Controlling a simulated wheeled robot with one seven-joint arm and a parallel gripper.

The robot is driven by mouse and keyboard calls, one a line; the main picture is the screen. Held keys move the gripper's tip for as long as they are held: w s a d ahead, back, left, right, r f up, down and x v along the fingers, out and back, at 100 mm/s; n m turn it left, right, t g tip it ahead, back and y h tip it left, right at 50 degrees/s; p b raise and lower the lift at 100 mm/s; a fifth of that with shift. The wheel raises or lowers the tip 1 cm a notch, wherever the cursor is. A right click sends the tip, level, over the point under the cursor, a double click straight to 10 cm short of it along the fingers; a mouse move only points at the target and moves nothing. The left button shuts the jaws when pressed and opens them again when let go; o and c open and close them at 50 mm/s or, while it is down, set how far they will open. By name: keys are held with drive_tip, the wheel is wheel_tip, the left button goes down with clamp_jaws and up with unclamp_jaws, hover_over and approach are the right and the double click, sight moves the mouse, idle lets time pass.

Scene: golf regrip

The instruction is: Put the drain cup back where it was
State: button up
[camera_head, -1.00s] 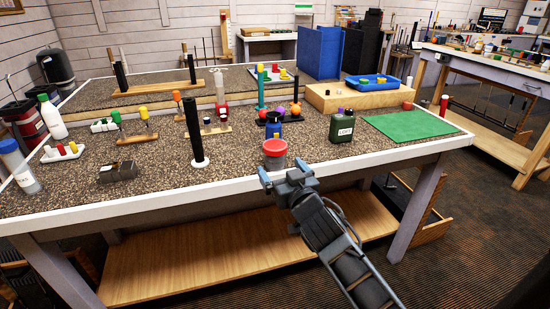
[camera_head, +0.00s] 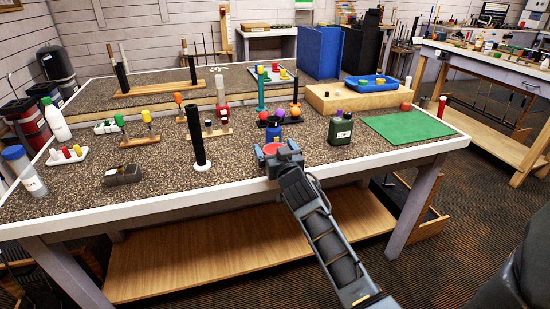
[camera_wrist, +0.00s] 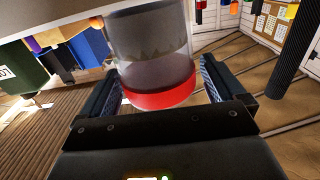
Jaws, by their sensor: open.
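A clear grey cup with a red band at its top (camera_head: 271,148), apparently the drain cup, is at the bench's front edge, mostly hidden behind my gripper in the head view. In the wrist view, which looks upside down, the cup (camera_wrist: 150,50) is large and lies between the two fingers, with its red band (camera_wrist: 160,88) nearest the palm. My gripper (camera_head: 276,152) is open around the cup, with a visible gap at the right finger in the wrist view. Contact at the left finger is unclear.
A black post (camera_head: 196,135) on a white base stands left. A green mat (camera_head: 408,126) lies at right.

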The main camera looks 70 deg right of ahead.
drive_tip(key=c, duration=1.1)
drive_tip(key=shift+c, duration=0.2)
drive_tip(key=shift+r, duration=0.15)
